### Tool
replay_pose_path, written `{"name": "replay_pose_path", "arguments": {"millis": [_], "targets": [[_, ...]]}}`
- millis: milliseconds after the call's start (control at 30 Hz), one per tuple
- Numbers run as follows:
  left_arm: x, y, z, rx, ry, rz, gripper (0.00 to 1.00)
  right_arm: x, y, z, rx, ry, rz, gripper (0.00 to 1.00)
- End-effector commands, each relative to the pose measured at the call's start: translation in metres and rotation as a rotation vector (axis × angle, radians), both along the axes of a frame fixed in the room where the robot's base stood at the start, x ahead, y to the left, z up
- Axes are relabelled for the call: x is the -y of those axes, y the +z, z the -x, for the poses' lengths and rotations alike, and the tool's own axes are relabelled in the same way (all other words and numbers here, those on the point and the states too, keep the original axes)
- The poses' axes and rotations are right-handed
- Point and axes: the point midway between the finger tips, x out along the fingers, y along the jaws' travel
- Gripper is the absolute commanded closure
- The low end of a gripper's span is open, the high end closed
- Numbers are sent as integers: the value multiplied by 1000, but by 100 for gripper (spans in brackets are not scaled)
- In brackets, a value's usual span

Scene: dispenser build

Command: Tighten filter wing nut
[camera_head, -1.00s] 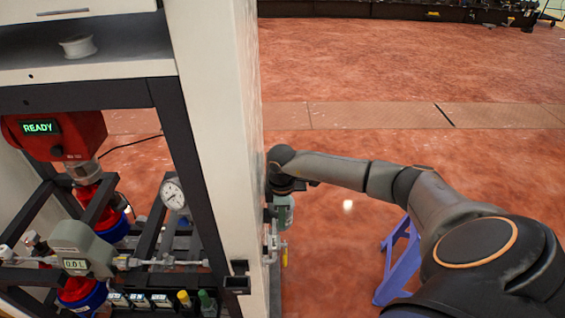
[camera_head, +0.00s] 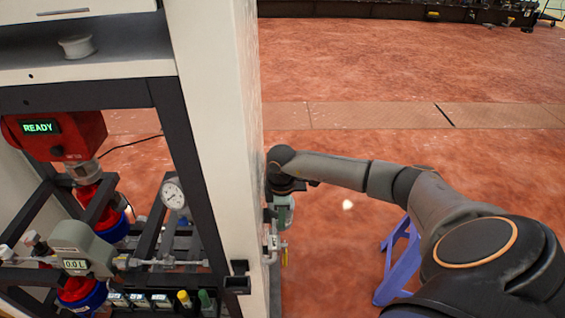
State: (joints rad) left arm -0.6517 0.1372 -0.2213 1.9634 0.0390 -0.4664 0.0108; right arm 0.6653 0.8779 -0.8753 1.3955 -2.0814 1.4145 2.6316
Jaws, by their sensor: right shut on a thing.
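A grey-green filter body (camera_head: 284,212) is mounted on the outer right side of the white cabinet panel, above a small pipe fitting with a yellow handle (camera_head: 284,258). My right arm reaches in from the right. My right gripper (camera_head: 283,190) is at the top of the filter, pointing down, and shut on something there. The wing nut itself is hidden under the gripper, and the fingertips are hard to make out. My left gripper is not in view.
The white cabinet panel (camera_head: 215,120) stands close left of my gripper. Left of it are a red unit reading READY (camera_head: 60,135), a pressure gauge (camera_head: 173,194) and a meter reading 0.0 L (camera_head: 85,250). The red floor beyond is open.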

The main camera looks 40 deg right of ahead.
Motion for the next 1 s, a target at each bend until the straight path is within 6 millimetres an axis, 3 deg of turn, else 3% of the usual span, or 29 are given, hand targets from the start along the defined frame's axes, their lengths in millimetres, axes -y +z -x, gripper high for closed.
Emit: {"name": "replay_pose_path", "arguments": {"millis": [367,600,1000], "targets": [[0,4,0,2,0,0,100,0,1,0,-1,-14,-1,100],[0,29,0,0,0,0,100,-1,4,1,-2,-254,-2,100],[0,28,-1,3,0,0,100,0,0,0,-1,-302,1,100]]}}
